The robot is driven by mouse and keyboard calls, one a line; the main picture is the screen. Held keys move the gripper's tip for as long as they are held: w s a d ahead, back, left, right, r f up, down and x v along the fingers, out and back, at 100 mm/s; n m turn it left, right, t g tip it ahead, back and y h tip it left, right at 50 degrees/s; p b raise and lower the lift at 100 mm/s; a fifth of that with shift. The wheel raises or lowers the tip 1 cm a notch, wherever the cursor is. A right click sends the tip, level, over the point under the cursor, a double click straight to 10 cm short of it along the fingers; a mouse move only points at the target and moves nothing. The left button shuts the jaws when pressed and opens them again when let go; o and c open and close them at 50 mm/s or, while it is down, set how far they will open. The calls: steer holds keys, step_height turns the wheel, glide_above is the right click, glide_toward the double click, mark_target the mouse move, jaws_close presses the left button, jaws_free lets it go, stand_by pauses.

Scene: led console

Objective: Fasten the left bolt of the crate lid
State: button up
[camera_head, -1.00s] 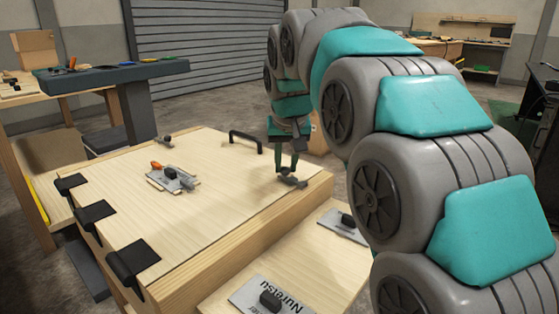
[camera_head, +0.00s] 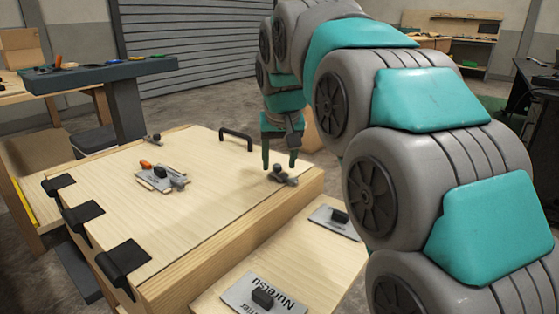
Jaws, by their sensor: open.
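The wooden crate lid (camera_head: 190,215) lies flat and closed on the crate. One small dark metal bolt (camera_head: 285,179) sits near the lid's right edge, and another bolt (camera_head: 153,138) sits near its far left corner. The view does not label which is the left one. My gripper (camera_head: 280,165) points down at the right-edge bolt, its green fingers spread to either side of the bolt's knob. It holds nothing. The fingertips look close to the bolt, but I cannot tell whether they touch it. How far the bolt's bar is slid is too small to tell.
A black handle (camera_head: 238,134) stands on the lid's far edge. A small plate with an orange-handled latch (camera_head: 160,177) lies mid-lid. Black hinges (camera_head: 84,216) line the left side. A workbench (camera_head: 100,75) stands at back left.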

steer(key=v, duration=0.7)
steer(key=shift+r, duration=0.15)
steer(key=shift+s, duration=0.15)
